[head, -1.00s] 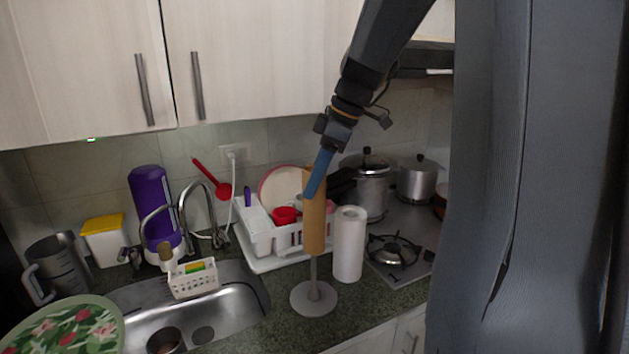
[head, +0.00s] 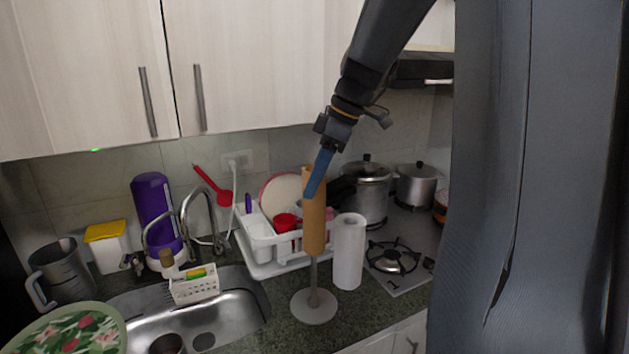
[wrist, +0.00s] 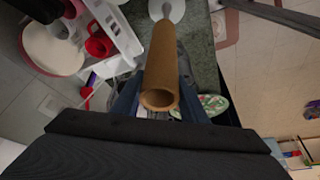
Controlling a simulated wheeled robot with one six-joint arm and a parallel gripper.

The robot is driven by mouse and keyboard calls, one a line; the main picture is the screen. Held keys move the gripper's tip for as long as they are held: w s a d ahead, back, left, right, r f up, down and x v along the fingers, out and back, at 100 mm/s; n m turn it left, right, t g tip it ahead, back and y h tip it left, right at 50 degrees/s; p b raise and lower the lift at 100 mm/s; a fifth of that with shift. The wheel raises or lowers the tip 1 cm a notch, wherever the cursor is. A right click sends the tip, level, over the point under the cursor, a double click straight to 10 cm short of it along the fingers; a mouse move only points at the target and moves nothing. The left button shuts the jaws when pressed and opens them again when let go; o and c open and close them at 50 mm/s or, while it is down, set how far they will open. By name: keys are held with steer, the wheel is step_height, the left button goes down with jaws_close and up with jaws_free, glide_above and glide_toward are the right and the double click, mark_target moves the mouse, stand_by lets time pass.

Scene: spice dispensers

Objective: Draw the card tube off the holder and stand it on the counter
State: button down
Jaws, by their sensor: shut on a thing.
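The brown card tube (head: 314,225) stands upright around the upper part of the holder's post, with its lower end well above the round grey base of the holder (head: 314,307). Bare post shows between the tube and the base. My gripper (head: 317,186) is shut on the tube near its top, coming from above. In the wrist view the tube (wrist: 160,70) lies between my blue fingers, its open end toward the camera. The holder's base (wrist: 167,10) shows at the top there. Whether the post still reaches far inside the tube is hidden.
A white paper roll (head: 348,252) stands on the counter right of the holder. A white dish rack (head: 270,262) with dishes is behind it. The sink (head: 225,315) is left, the stove burner (head: 394,256) right. Speckled counter (head: 365,318) is free in front of the roll.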

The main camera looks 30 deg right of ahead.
steer(key=shift+r+p, duration=0.85)
steer(key=shift+r, duration=3.6)
step_height(320, 180, up, 4)
steer(key=shift+f, duration=0.1)
stand_by(0.5)
steer(key=shift+s, duration=0.1)
